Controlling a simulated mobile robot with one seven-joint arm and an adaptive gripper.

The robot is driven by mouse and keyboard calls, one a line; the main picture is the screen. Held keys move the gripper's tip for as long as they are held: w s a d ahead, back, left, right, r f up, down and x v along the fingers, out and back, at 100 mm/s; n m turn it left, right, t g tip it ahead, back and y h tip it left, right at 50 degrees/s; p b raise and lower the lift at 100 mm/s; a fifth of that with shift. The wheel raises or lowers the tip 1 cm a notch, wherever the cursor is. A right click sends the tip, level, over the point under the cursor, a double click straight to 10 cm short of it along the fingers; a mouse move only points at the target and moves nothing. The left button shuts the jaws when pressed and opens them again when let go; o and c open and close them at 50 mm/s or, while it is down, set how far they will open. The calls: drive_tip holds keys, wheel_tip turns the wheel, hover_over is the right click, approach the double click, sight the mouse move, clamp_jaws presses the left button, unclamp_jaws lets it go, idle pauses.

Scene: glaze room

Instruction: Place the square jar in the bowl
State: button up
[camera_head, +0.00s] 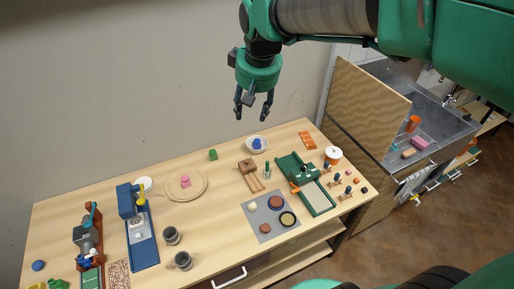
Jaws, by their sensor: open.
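My gripper (253,107) is open and empty, pointing down in the air above the back of the table. A white bowl or dish (248,143) stands near the table's back edge with something blue (257,143) in it. I cannot pick out the square jar for sure at this size. A small green block-like thing (213,154) stands to the left of the dish. A white jar with an orange band (333,155) stands at the right and looks round. Two dark grey cups (171,235) (183,261) stand near the front.
A sink (425,125) lies right. Table centre is fairly clear.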

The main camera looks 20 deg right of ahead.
drive_tip(key=s+a+f+t, duration=0.1)
drive_tip(key=s+a, duration=0.1)
drive_tip(key=s, duration=0.8)
drive_tip(key=s+a+f+m, duration=0.1)
drive_tip(key=s+a, duration=0.1)
drive_tip(key=s, duration=0.9)
drive_tip(key=shift+s+f+t, duration=0.25)
drive_tip(key=shift+t, duration=0.15)
drive_tip(key=shift+a, duration=0.1)
wheel_tip(320, 180, down, 14)
drive_tip(key=b, duration=1.4)
